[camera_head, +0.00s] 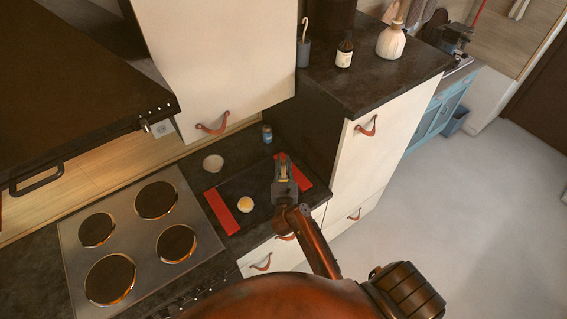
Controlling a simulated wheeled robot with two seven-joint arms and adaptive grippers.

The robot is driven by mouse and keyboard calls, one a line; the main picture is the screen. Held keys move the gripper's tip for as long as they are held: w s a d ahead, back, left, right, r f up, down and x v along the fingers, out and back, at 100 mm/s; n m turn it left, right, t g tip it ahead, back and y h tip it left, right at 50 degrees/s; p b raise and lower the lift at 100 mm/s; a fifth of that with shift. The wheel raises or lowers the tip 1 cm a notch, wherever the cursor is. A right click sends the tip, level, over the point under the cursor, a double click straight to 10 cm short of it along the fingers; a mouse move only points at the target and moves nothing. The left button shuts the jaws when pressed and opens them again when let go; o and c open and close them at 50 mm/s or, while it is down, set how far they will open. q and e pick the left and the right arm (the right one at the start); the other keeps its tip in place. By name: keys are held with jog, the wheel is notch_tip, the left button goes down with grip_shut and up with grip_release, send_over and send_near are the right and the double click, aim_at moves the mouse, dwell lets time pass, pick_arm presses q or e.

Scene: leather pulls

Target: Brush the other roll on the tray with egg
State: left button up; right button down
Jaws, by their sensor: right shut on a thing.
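A dark tray (262,185) with red ends lies on the black counter right of the stove. A second roll does not show; the gripper covers that part of the tray. A small pale bowl (213,163) stands behind the tray; its contents are too small to tell. My left gripper is out of view.
The stove with several burners (157,200) lies left of the tray. A small dark blue jar (267,133) stands behind the tray. A tall cabinet (375,140) rises close to the right, and a hanging cabinet (220,65) is above the back counter.

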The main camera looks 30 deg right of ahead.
jog(key=shift+w+d, duration=0.15)
jog(key=shift+w, duration=0.1)
jog(key=shift+w+d, duration=0.35)
jog(key=shift+w, duration=0.2)
jog(key=shift+f+p, duration=0.15)
jog(key=shift+p, duration=0.2)
dwell(0.3)
jog(key=shift+s+a, duration=0.15)
jog(key=shift+s, duration=0.1)
jog(key=shift+s+a+p, duration=0.15)
jog(key=shift+s+p, duration=0.15)
dwell(0.4)
notch_tip(320, 180, up, 6)
jog(key=p, duration=0.6)
jog(key=shift+w+r+p, duration=0.1)
jog(key=shift+r+p, duration=0.1)
jog(key=shift+p, duration=0.2)
jog(key=shift+f, duration=0.1)
